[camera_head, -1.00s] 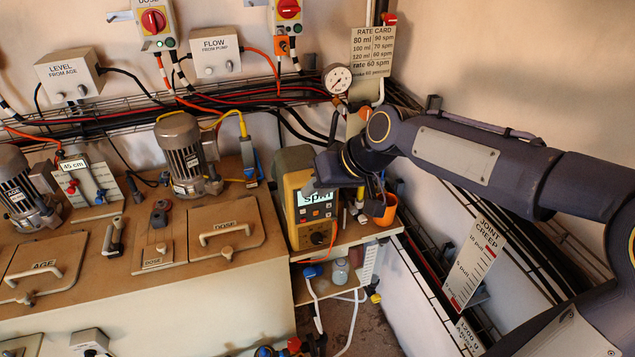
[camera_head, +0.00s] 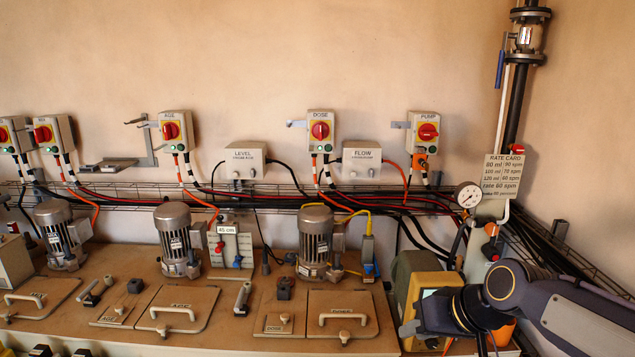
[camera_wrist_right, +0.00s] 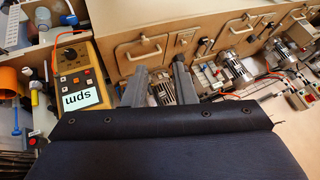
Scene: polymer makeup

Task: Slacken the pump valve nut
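The dosing pump (camera_head: 418,274), a yellow and grey unit, stands at the bench's right end in the head view. Its face with the "spm" display (camera_wrist_right: 80,98) shows in the wrist view. I cannot make out the valve nut in either view. My right gripper (camera_wrist_right: 159,72) has its two grey fingers apart with nothing between them. In the head view the right gripper (camera_head: 408,328) is in front of the pump and hides part of its face. My left gripper is not in view.
A pressure gauge (camera_head: 468,195) and a rate card (camera_head: 502,175) are on the wall behind my right arm. A vertical pipe with a blue-handled valve (camera_head: 500,68) stands in the corner. Motors (camera_head: 315,240) and lidded hatches (camera_head: 343,314) cover the bench. An orange cup (camera_wrist_right: 12,80) is beside the pump.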

